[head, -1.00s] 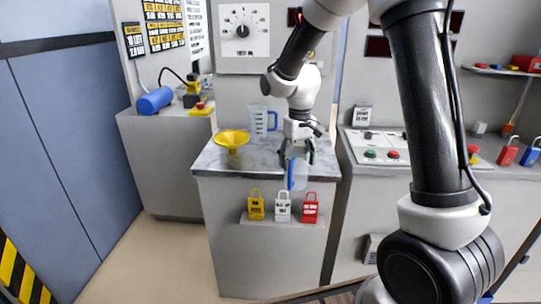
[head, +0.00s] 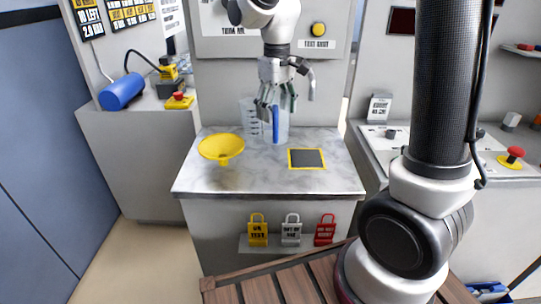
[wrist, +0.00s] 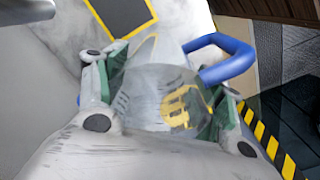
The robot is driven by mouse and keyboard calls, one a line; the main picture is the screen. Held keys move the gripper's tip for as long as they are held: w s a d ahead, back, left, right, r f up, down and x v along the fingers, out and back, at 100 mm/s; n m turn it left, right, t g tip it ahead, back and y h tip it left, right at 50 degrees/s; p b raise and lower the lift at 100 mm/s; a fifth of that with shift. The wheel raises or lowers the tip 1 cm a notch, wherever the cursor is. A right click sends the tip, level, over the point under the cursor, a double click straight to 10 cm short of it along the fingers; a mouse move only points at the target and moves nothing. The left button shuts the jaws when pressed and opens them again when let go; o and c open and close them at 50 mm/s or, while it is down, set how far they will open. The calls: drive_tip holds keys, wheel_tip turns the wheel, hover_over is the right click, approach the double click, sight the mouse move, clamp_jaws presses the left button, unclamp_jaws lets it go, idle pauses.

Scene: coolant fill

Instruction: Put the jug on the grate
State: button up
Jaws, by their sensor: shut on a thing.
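My gripper (head: 276,103) is shut on a clear jug with a blue handle (head: 277,125), near the back of the grey marble counter top in the head view. In the wrist view the jug (wrist: 165,85) sits between my gripper's fingers (wrist: 160,100), with a yellow mark on its wall and the blue handle to the right. The grate (head: 306,158) is a dark square with a yellow border on the counter, right of and nearer than the jug. It also shows in the wrist view (wrist: 122,12), beyond the jug and apart from it. Nothing is on the grate.
A yellow funnel (head: 221,147) is at the counter's left. A second clear measuring jug (head: 249,113) stands at the back, just left of the held one. Padlocks (head: 291,230) hang on the counter front. A console (head: 375,135) stands to the right.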

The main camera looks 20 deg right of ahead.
wheel_tip(320, 180, down, 10)
drive_tip(key=shift+r, duration=0.25)
drive_tip(key=o, duration=1)
drive_tip(key=shift+f, duration=0.15)
drive_tip(key=o, duration=0.5)
